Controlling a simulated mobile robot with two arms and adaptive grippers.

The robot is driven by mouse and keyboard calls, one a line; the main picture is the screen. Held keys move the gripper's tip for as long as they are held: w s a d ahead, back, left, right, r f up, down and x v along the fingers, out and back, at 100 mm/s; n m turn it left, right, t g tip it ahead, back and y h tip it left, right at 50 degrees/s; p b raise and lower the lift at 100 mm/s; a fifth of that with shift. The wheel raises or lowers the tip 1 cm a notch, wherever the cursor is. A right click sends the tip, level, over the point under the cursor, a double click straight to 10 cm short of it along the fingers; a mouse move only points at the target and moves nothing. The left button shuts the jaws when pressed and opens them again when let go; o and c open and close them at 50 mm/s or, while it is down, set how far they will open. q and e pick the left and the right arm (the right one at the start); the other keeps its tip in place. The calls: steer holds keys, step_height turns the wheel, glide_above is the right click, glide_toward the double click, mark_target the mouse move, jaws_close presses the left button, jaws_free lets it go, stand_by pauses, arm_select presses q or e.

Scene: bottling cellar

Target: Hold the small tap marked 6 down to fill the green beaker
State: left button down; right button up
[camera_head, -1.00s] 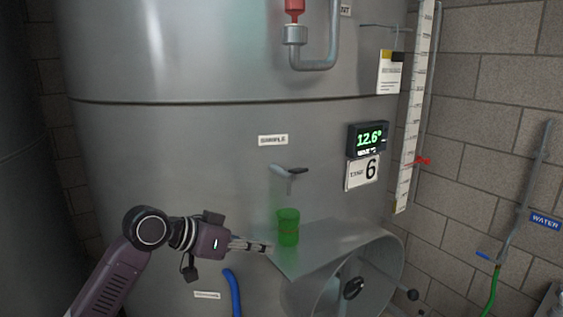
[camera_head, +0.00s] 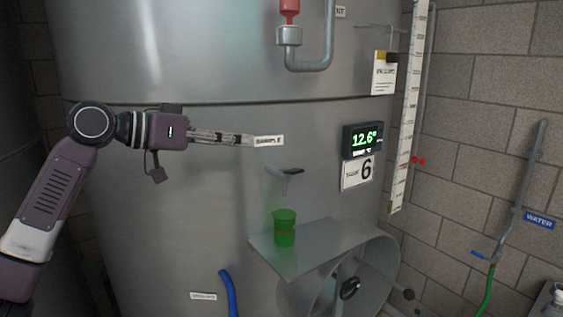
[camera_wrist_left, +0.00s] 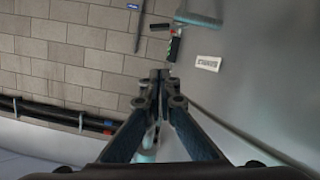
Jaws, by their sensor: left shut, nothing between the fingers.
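The small tap (camera_head: 284,172) with a dark lever sticks out of the steel tank, below the SAMPLE label. The green beaker (camera_head: 284,230) stands upright on a metal shelf (camera_head: 318,243) under the spout. I cannot tell how much is in it. The number 6 is on the tank plate (camera_head: 358,172) to the right. My left gripper (camera_head: 250,140) is shut and empty, pointing right beside the SAMPLE label (camera_head: 269,141). It is above and left of the tap, apart from it. Its closed fingertips (camera_wrist_left: 159,76) show in the left wrist view. My right gripper is not in view.
A lit display (camera_head: 363,140) and a white scale tube (camera_head: 408,120) are right of the tap. A round hatch with a handle (camera_head: 350,288) sits under the shelf. A blue hose (camera_head: 228,292) hangs lower left. A bent pipe (camera_head: 312,62) is above. The tank front around the tap is clear.

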arm_select(q)
steer(key=p, duration=0.5)
glide_above(289, 170)
steer(key=a, duration=0.2)
steer(key=f, duration=0.3)
steer(key=s+f, duration=0.1)
steer(key=f, duration=0.1)
steer(key=d+f+p, duration=0.1)
steer(key=shift+s+f, duration=0.15)
steer(key=shift+d, duration=0.1)
